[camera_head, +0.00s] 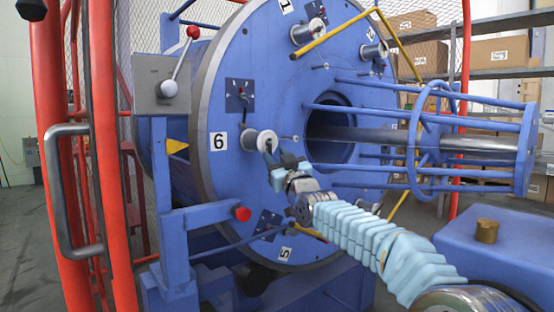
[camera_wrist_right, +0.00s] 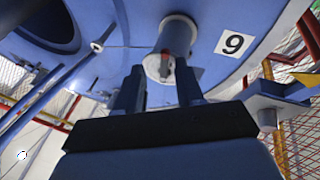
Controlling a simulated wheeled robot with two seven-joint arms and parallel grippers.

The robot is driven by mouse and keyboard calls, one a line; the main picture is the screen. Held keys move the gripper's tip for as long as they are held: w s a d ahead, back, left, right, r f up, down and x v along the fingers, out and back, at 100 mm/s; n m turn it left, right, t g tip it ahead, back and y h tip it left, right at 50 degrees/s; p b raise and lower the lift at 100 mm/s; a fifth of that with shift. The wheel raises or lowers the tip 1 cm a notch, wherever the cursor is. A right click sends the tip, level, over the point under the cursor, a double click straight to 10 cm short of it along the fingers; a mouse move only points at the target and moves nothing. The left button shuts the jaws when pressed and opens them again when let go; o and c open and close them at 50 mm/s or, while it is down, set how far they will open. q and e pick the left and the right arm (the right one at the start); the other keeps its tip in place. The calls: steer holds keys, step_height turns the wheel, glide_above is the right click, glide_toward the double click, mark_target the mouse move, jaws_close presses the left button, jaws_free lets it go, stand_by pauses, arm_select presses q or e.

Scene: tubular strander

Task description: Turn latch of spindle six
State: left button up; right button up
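The spindle six (camera_head: 257,138) is a short silver cylinder on the blue disc, just right of the black-on-white 6 label (camera_head: 218,141). In the right wrist view, the spindle (camera_wrist_right: 176,35) is upside down, beside the label that reads like a 9 (camera_wrist_right: 234,44). Its latch (camera_wrist_right: 165,64) is a small dark and reddish bar on the spindle's end face. My right gripper (camera_head: 271,159) is just below and in front of the spindle end. In the right wrist view, the gripper (camera_wrist_right: 160,72) has its fingers apart, with the latch between their tips; contact cannot be told. My left gripper is out of view.
Blue rods and a ring (camera_head: 420,140) stick out from the disc on the right. A lever with a red knob (camera_head: 193,32) stands on a grey plate at left. A red guard frame (camera_head: 105,150) borders the left side. Boxes (camera_head: 498,52) sit on shelves behind.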

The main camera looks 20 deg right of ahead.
steer(key=b+v, duration=0.3)
steer(key=v, duration=1.1)
steer(key=shift+w, duration=0.1)
